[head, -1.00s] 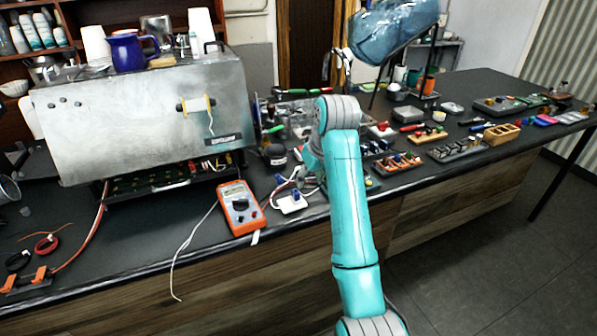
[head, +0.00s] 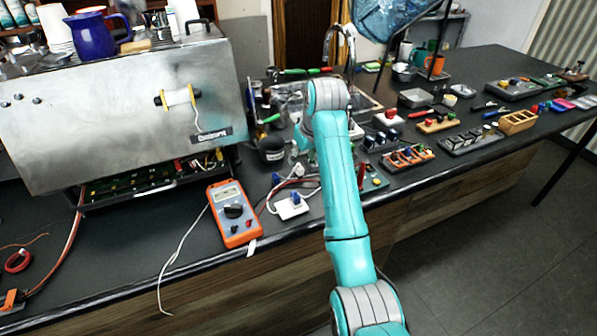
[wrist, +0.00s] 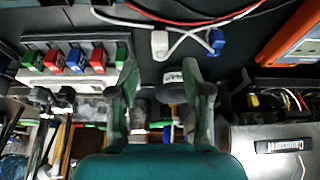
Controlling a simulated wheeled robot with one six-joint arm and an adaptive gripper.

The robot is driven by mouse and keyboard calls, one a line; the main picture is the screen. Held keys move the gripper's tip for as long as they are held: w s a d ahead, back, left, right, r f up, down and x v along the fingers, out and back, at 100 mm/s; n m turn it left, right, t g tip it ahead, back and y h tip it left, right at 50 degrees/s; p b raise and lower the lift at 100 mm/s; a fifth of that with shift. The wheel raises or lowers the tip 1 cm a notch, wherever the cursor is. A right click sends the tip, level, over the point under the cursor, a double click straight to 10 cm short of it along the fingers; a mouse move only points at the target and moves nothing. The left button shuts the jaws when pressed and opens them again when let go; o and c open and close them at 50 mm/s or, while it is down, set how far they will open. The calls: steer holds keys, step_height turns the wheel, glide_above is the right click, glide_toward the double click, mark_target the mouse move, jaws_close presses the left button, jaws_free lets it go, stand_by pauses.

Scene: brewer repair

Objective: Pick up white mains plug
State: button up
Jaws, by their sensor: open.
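The white mains plug (wrist: 160,44) shows in the wrist view on the dark worktop, with a white cable leading from it. In the head view a small white shape that looks like this plug (head: 299,170) lies among cables below the end of my arm. A blue connector (wrist: 217,40) lies to its right in the wrist view. My gripper (wrist: 161,74) is open and empty. In the wrist view its two fingers point toward the plug, which lies beyond the fingertips and roughly between their lines. In the head view my arm hides most of the gripper.
An orange multimeter (head: 233,213) lies left of the plug. A white block with a blue part (head: 292,208) sits just in front. A dark cup with a label (head: 272,150) stands close by. The metal brewer (head: 125,110) is at left. Trays of coloured parts (head: 408,158) are right.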

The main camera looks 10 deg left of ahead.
mark_target(299, 166)
steer(key=shift+x, duration=3.05)
steer(key=shift+r, duration=0.1)
jaws_close()
